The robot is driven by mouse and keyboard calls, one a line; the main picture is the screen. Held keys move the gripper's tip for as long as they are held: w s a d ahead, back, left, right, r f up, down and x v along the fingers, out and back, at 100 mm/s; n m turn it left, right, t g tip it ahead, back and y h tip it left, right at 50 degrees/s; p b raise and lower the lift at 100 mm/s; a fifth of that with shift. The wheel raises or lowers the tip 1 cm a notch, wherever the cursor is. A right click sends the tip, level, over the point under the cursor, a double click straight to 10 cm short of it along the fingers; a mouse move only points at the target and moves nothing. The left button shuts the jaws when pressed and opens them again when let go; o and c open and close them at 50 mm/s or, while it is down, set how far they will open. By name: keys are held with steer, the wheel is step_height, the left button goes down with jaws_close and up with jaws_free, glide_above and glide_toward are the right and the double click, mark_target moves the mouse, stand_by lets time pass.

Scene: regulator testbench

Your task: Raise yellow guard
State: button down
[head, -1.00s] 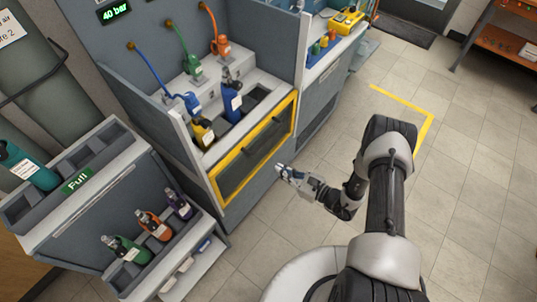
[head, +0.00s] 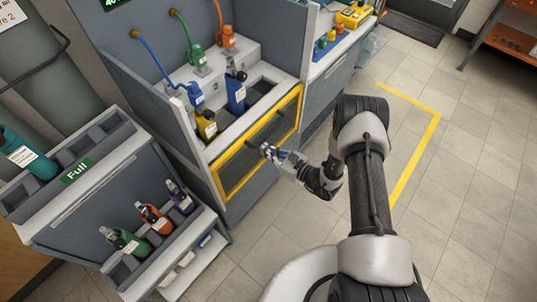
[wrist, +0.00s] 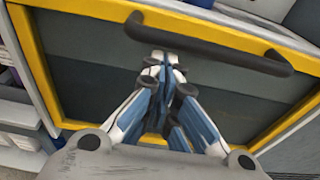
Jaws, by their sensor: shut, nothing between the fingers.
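The yellow guard (head: 221,187) is a yellow frame around a dark panel on the front of the test bench, and it is down. Its dark bar handle (wrist: 215,45) crosses the upper part of the panel in the wrist view. My gripper (head: 267,150) is in front of the guard in the head view. In the wrist view its closed fingertips (wrist: 164,62) lie just below the handle, near its left half. Nothing is held. I cannot tell whether the fingertips touch the handle or panel.
A yellow cylinder (head: 206,127) and a blue cylinder (head: 236,97) stand in the bench behind the guard. A rack (head: 85,235) with several small cylinders stands at the left. Clear tiled floor (head: 465,170) lies to the right.

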steer(key=shift+r, duration=0.2)
step_height(320, 180, up, 31)
steer(key=p, duration=1.7)
steer(key=shift+w+f, duration=0.1)
